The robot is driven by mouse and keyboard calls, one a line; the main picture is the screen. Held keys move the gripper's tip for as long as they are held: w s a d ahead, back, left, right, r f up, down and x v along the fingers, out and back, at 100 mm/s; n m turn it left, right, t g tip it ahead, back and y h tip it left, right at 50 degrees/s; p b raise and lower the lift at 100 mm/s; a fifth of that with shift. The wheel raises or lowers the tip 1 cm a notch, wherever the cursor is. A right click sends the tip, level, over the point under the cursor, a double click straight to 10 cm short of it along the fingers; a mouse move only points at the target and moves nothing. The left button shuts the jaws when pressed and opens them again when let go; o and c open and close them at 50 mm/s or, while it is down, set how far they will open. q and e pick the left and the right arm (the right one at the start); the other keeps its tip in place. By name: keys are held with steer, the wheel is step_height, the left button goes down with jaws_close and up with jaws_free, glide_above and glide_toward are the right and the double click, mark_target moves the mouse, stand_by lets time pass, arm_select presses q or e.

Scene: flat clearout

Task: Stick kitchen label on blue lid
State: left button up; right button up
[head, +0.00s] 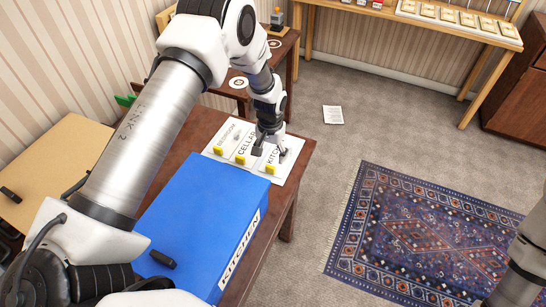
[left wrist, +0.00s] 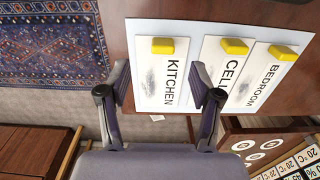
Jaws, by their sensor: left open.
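The kitchen label (head: 279,153) is a white strip with a yellow tab. It lies on a white sheet (head: 212,149) beside the cellar label (head: 244,147) and bedroom label (head: 228,136). My left gripper (head: 270,151) is over it. In the left wrist view the open left gripper (left wrist: 161,88) has its fingers either side of the kitchen label (left wrist: 153,78), with nothing held; I cannot tell its exact height. The blue lid (head: 190,215) is on a box at the table's near side. A black piece lies on it. My right gripper is out of view.
The blue box's side bears a white strip (head: 239,252) reading KITCHEN. A tan cardboard box (head: 62,160) stands at left. A brown table (head: 300,165) holds the sheet and blue box. A patterned rug (head: 425,235) and paper (head: 333,115) lie on the floor.

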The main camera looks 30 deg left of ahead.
mark_target(270, 167)
arm_select(q)
steer(key=f, duration=0.1)
steer(key=f+p, duration=0.1)
steer(key=a+f, duration=0.1)
steer(key=f, duration=0.1)
steer(key=shift+w, duration=0.35)
steer(key=f+p, duration=0.2)
steer(key=f, duration=0.1)
steer(key=shift+s+d+f, duration=0.15)
steer(key=shift+d+f, duration=0.1)
steer(key=shift+d, duration=0.1)
steer(key=shift+f, duration=0.35)
steer(key=shift+a+f, duration=0.15)
steer(key=shift+f, duration=0.05)
steer(key=shift+r, duration=0.1)
steer(key=c, duration=1)
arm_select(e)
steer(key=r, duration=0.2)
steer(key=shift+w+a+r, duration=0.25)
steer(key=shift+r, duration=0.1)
